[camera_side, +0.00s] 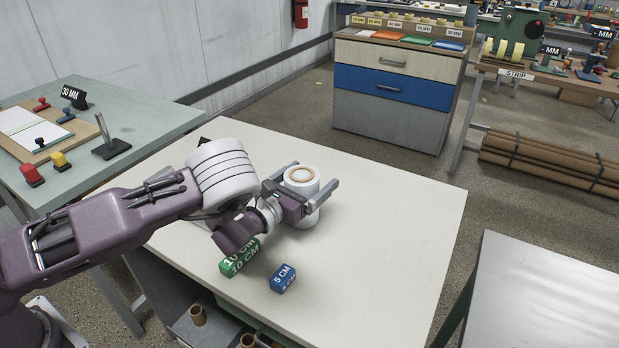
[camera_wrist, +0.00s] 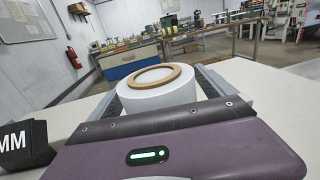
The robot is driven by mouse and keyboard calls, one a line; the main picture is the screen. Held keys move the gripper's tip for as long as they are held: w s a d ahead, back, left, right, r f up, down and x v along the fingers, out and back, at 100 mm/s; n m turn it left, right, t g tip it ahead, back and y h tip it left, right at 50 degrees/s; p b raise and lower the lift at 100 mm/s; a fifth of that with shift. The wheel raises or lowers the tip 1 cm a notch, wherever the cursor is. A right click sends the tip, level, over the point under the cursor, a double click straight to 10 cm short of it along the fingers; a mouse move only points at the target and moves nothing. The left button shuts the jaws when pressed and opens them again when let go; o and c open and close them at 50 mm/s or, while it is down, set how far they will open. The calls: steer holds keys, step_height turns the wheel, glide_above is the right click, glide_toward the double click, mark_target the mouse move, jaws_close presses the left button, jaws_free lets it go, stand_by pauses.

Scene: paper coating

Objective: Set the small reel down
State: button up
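The small reel (camera_side: 305,212) is a white roll with a brown ring-shaped core on top. It stands upright between the two fingers of my gripper (camera_side: 310,184), over the pale table (camera_side: 390,240). In the wrist view the reel (camera_wrist: 158,100) fills the space between the fingers, which lie close against its left and right sides. My gripper looks shut on it. The reel's lower front is partly hidden by my gripper, and I cannot tell whether its base touches the table.
A green 10 CM block (camera_side: 238,262) and a blue 5 CM block (camera_side: 283,279) sit on the table in front of my gripper. A black MM sign (camera_wrist: 26,145) stands at the left in the wrist view. The table's right side is clear.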

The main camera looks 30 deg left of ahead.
steer(key=shift+r, duration=0.15)
steer(key=s+a, duration=0.1)
steer(key=s, duration=1.1)
steer(key=shift+a, duration=0.3)
